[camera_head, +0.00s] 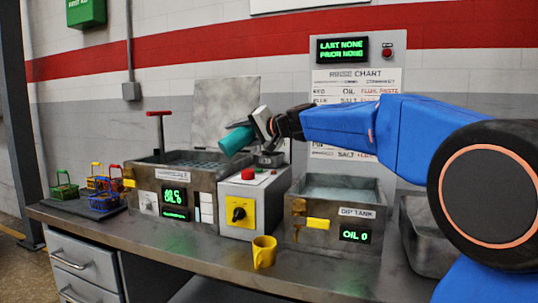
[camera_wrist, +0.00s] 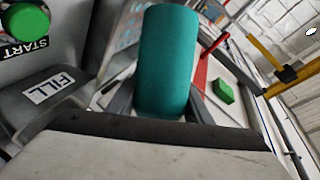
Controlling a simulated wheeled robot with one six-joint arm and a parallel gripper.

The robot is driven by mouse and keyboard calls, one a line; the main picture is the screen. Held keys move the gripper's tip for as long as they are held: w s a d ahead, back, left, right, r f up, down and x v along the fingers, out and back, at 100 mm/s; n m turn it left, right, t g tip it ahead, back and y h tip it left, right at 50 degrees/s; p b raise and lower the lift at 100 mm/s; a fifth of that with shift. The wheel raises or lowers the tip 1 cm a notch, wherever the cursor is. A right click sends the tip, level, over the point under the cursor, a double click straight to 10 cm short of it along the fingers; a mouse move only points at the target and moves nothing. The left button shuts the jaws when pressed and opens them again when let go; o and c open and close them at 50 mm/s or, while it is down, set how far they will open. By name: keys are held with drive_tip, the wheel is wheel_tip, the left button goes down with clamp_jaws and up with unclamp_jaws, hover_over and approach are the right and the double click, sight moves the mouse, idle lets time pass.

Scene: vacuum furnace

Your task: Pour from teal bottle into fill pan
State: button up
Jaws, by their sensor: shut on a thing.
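My gripper (camera_head: 262,125) is shut on the teal bottle (camera_head: 237,140), above the gap between the left tank and the control box. The bottle lies tilted, with its far end toward the lower left. In the wrist view the bottle (camera_wrist: 167,60) stands between the dark fingers (camera_wrist: 155,103). I cannot see its mouth or any liquid coming out. The fill pan, a grey part with a FILL label (camera_wrist: 55,91), is at the left of the wrist view, apart from the bottle. In the head view a small dark grey pan (camera_head: 270,159) shows just below my gripper.
The left tank (camera_head: 150,184) has a raised lid (camera_head: 222,105) and a red T-handle (camera_head: 159,130). The control box (camera_head: 254,198) has a red button and a black knob. A yellow mug (camera_head: 264,252), the dip tank (camera_head: 335,210) and small coloured baskets (camera_head: 103,188) stand on the bench.

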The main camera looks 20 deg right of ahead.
drive_tip(key=shift+a+f+m, duration=0.1)
drive_tip(key=shift+f+m, duration=0.1)
drive_tip(key=shift+m, duration=0.2)
drive_tip(key=shift+a+r+m+y, duration=0.1)
drive_tip(key=shift+r+m+y, duration=0.2)
drive_tip(key=shift+m+y, duration=0.25)
drive_tip(key=shift+r+t, duration=0.15)
drive_tip(key=shift+t, duration=0.15)
drive_tip(key=shift+d+r+m, duration=0.2)
drive_tip(key=shift+m, duration=0.15)
drive_tip(key=shift+a+b, duration=0.3)
drive_tip(key=shift+s+a+r, duration=0.1)
drive_tip(key=shift+a+r, duration=0.05)
drive_tip(key=shift+a, duration=0.2)
drive_tip(key=shift+a, duration=0.1)
drive_tip(key=shift+r+m+y+b, duration=0.15)
drive_tip(key=shift+m+y+b, duration=0.1)
drive_tip(key=shift+m+b, duration=0.2)
idle(0.9)
